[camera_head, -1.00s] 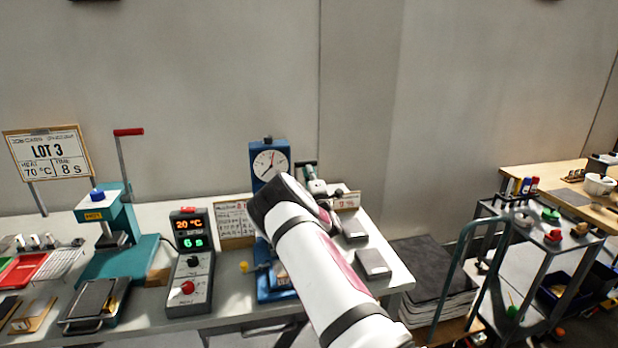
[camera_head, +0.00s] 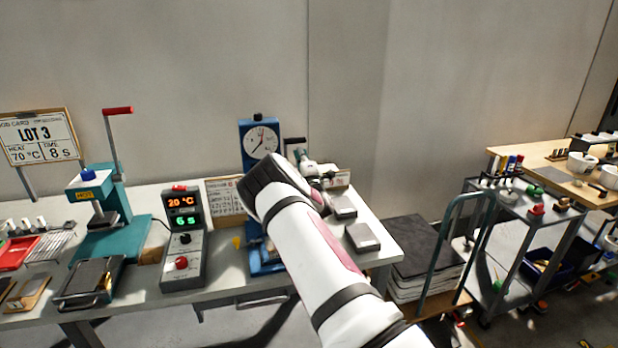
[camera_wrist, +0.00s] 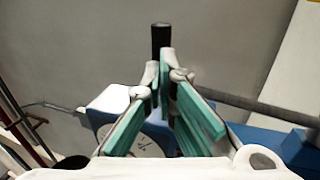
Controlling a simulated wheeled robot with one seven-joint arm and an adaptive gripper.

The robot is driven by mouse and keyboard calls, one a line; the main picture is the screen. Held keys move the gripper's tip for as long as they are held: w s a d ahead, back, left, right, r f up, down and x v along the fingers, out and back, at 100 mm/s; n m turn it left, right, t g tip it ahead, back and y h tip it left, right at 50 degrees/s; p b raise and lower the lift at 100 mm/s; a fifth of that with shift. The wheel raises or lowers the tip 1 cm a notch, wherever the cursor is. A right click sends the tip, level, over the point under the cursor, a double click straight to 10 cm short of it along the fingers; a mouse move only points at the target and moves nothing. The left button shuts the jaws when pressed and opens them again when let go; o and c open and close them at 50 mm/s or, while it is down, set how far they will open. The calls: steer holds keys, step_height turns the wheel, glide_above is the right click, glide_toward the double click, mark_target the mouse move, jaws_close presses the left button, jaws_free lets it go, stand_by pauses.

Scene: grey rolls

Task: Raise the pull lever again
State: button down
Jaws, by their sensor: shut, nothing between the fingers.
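The teal press (camera_head: 112,190) stands on the bench at the left in the head view. Its lever (camera_head: 112,135) points up, with a red handle (camera_head: 118,110) at the top. A blue dial stand (camera_head: 262,140) is right of it, partly hidden by my arm; its dial also shows in the wrist view (camera_wrist: 143,145). My gripper (camera_wrist: 165,75) is shut and empty in the wrist view, its teal-padded fingers together. A black cylinder (camera_wrist: 161,40) shows just past the fingertips; I cannot tell if they touch. A grey rod (camera_wrist: 255,106) runs to the right behind them.
A control box (camera_head: 184,235) reads 20 °C and 6 s. The lot card (camera_head: 38,140) reads 70 °C and 8 s. Grey blocks (camera_head: 362,237) lie at the bench's right end. A handcart (camera_head: 425,260) and trolley (camera_head: 530,215) stand further right. Bare wall is behind.

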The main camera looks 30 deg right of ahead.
steer(key=r+v, duration=0.1)
steer(key=v, duration=0.9)
steer(key=shift+s+a+p, duration=0.15)
steer(key=shift+s+p, duration=0.1)
steer(key=shift+p, duration=0.15)
